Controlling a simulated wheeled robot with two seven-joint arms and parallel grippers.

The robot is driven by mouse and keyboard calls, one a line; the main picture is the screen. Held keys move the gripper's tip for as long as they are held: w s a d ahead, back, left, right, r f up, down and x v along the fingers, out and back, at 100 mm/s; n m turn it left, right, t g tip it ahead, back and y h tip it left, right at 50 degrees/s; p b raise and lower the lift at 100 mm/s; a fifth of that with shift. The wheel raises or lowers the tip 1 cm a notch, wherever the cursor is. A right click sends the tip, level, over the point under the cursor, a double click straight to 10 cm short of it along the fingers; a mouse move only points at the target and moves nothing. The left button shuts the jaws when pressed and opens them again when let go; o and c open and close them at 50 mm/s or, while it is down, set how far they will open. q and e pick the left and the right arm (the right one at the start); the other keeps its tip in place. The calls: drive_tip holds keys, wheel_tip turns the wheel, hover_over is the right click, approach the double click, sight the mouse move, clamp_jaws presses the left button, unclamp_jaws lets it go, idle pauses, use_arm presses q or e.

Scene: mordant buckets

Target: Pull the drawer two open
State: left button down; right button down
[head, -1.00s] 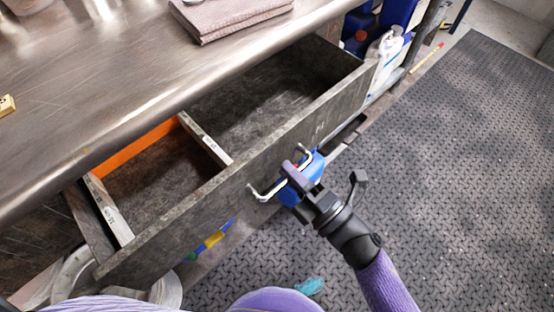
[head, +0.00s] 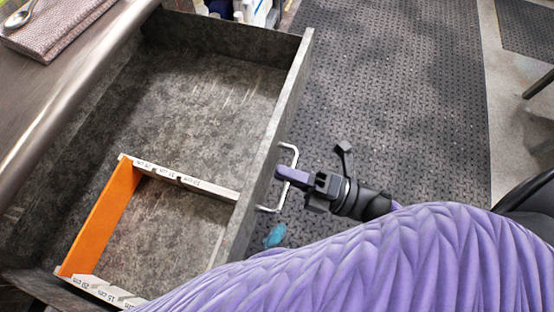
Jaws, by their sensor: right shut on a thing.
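The drawer (head: 272,142) is a grey mottled box pulled well out from under the metal counter, its front panel facing right. Its inside is empty apart from an orange divider (head: 104,217) and white strips with printed centimetre marks. A white wire handle (head: 272,210) is fixed on the drawer's front. My right gripper (head: 284,173) is shut on this handle near its middle; its purple-tipped fingers cover part of it. My left gripper is not in view.
The metal counter (head: 75,95) runs along the left, with a folded cloth (head: 62,22) and a spoon (head: 20,14) on it. Bottles stand at the top. A teal scrap (head: 275,236) lies on the dark patterned floor mat (head: 390,90). The mat right of the handle is clear.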

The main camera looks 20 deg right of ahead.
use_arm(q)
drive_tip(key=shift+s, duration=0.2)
use_arm(e)
drive_tip(key=shift+d, duration=0.15)
drive_tip(key=c, duration=0.8)
unclamp_jaws()
drive_tip(key=shift+c, duration=0.2)
drive_tip(key=shift+o, duration=0.7)
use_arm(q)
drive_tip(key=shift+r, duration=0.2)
use_arm(e)
drive_tip(key=v, duration=1)
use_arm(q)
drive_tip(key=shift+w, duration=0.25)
